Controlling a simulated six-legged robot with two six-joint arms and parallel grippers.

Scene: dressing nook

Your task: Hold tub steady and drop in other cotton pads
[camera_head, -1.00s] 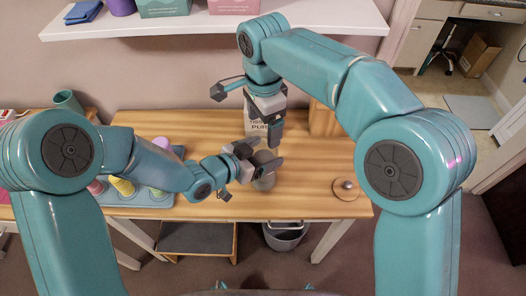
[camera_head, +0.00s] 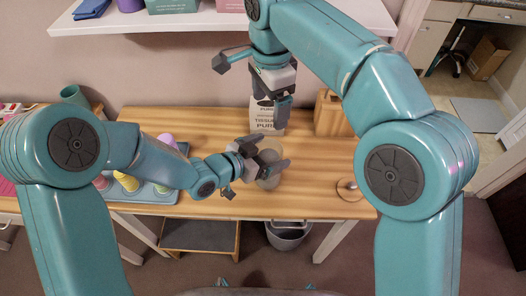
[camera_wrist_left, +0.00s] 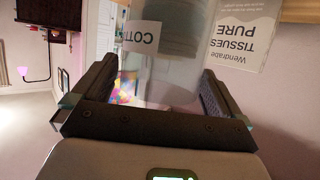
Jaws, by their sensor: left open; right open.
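A clear grey tub (camera_head: 270,181) stands on the wooden table. My left gripper (camera_head: 268,159) is open, with its fingers on either side of the tub's upper part. The left wrist view, which is upside down, shows the tub (camera_wrist_left: 172,92) between the two fingers (camera_wrist_left: 158,88), with part of a label reading "COT". A grey ribbed stack (camera_wrist_left: 193,35), perhaps cotton pads, shows inside it. Contact between fingers and tub is not clear. My right gripper (camera_head: 281,122) is open and points down, above and behind the tub. I see no pad in it.
A white tissues box (camera_head: 266,117) stands behind the tub, partly hidden by my right gripper. A wooden block (camera_head: 331,115) is to its right. A round knobbed wooden lid (camera_head: 348,189) lies at the table's right front. A tray with coloured cups (camera_head: 158,192) is at left.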

